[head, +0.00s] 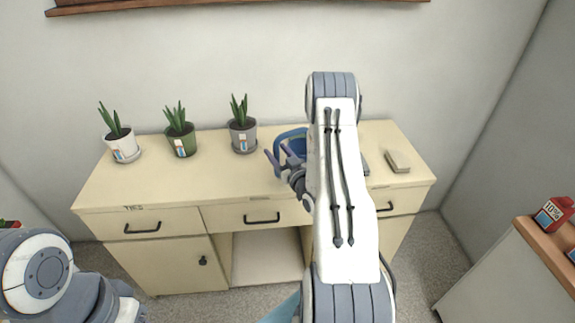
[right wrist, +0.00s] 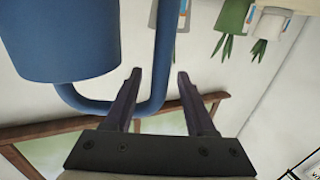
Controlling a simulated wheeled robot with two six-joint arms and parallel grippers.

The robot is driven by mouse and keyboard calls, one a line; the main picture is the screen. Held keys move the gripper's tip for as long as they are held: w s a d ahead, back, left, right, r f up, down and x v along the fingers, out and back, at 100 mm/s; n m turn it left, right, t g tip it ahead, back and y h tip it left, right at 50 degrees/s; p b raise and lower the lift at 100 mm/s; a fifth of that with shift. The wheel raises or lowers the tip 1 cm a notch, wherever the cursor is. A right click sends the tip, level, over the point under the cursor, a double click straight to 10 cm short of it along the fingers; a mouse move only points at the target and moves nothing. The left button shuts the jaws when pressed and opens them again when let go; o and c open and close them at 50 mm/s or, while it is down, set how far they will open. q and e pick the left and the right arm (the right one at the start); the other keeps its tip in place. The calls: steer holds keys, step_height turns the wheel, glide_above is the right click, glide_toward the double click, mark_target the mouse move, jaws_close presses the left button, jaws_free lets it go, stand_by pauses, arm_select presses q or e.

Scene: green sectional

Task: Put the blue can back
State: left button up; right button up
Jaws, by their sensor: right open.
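The blue can (head: 291,142), a watering can with a looped handle, stands on the cream desk, partly hidden behind my right arm. In the right wrist view the blue can's body (right wrist: 60,40) fills the upper left, and its handle curves down across the fingers. My right gripper (head: 279,155) is at the handle side of the can. Its fingers (right wrist: 158,75) are open, with the handle showing between them; I cannot tell whether they touch it. My left arm shows at the lower left of the head view, but its gripper is out of view.
The desk (head: 170,190) also holds a white potted plant (head: 123,148), a green one (head: 181,140) and a grey one (head: 243,136) left of the can. A small beige box (head: 397,161) lies at the right. A side cabinet (head: 530,245) with a red box (head: 554,213) stands far right.

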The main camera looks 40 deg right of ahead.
steer(key=s+a+b, duration=0.1)
steer(key=s+b, duration=0.1)
steer(key=s, duration=0.7)
steer(key=w+a+n+g+y, duration=0.45)
steer(key=w+a, duration=0.25)
steer(key=a, duration=0.6)
steer(key=s+a+r+n+g, duration=0.1)
steer(key=s+a+g, duration=0.1)
steer(key=a, duration=0.4)
steer(key=s+a+r+n+g, duration=0.1)
steer(key=s+a+g, duration=0.15)
steer(key=a, duration=0.25)
steer(key=s+a+r+g, duration=0.2)
steer(key=s+a+g, duration=0.1)
steer(key=s, duration=0.5)
steer(key=s+a+r+n+g, duration=0.1)
steer(key=s+a+r+g, duration=0.1)
steer(key=s+a, duration=0.3)
steer(key=s+a+r+n+g, duration=0.1)
steer(key=s+a+r+g, duration=0.1)
steer(key=s, duration=1.1)
steer(key=shift+s+a+r+g+h, duration=0.25)
steer(key=shift+a+r+g+h, duration=0.1)
steer(key=shift+a+g, duration=0.7)
steer(key=shift+a, duration=0.1)
